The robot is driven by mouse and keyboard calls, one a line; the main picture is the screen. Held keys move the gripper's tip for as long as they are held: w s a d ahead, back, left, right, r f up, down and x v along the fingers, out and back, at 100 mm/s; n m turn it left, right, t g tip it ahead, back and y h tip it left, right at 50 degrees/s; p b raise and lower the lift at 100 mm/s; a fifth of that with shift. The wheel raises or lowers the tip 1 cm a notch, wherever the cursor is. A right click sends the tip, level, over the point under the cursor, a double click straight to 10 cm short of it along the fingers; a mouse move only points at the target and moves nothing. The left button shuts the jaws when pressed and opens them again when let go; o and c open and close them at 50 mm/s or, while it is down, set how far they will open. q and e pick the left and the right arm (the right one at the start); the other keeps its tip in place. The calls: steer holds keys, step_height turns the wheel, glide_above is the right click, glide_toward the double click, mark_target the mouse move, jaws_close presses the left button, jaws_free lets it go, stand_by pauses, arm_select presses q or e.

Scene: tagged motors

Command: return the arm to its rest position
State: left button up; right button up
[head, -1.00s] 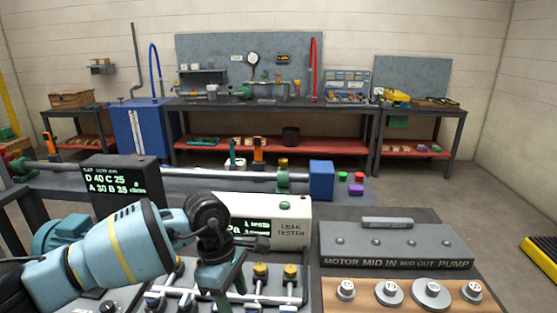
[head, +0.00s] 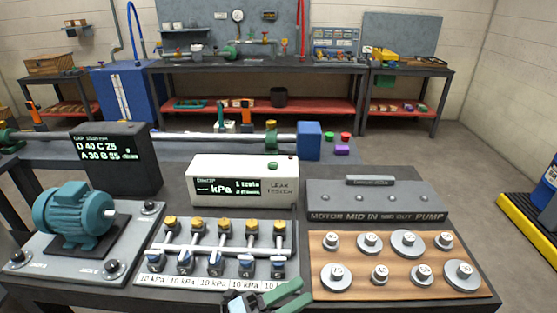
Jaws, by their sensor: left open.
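My left gripper (head: 305,291) shows at the bottom edge of the head view, with two green fingers spread apart and nothing between them. It is in front of the valve panel (head: 139,279), near the left edge of the wooden weight board (head: 318,265). Most of my left arm is below the frame. My right gripper is not in view.
A teal motor (head: 72,212) stands on a grey plate at the left. A black display box (head: 118,170), a white leak tester (head: 240,165) and a grey labelled block (head: 375,198) stand behind. Floor is clear at right, before a yellow-edged platform (head: 530,228).

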arm_select(q)
steer(key=s+a+f+n+t+y+p, duration=0.15)
steer(key=s+a+f+n+y, duration=0.35)
steer(key=a+f+n+y, duration=0.55)
steer(key=s+a+f+n+t+y, duration=0.3)
steer(key=s+a+f+n+y, duration=0.35)
steer(key=n, duration=0.65)
steer(key=s+a+f+n+g+y, duration=0.1)
steer(key=s+a+f+n+g, duration=0.3)
steer(key=s+f, duration=0.5)
steer(key=shift+s+a+n, duration=0.65)
steer(key=shift+s+a, duration=0.25)
steer(key=shift+a, duration=0.1)
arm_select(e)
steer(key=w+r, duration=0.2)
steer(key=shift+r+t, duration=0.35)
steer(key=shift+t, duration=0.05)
arm_select(q)
steer(key=shift+r, duration=0.1)
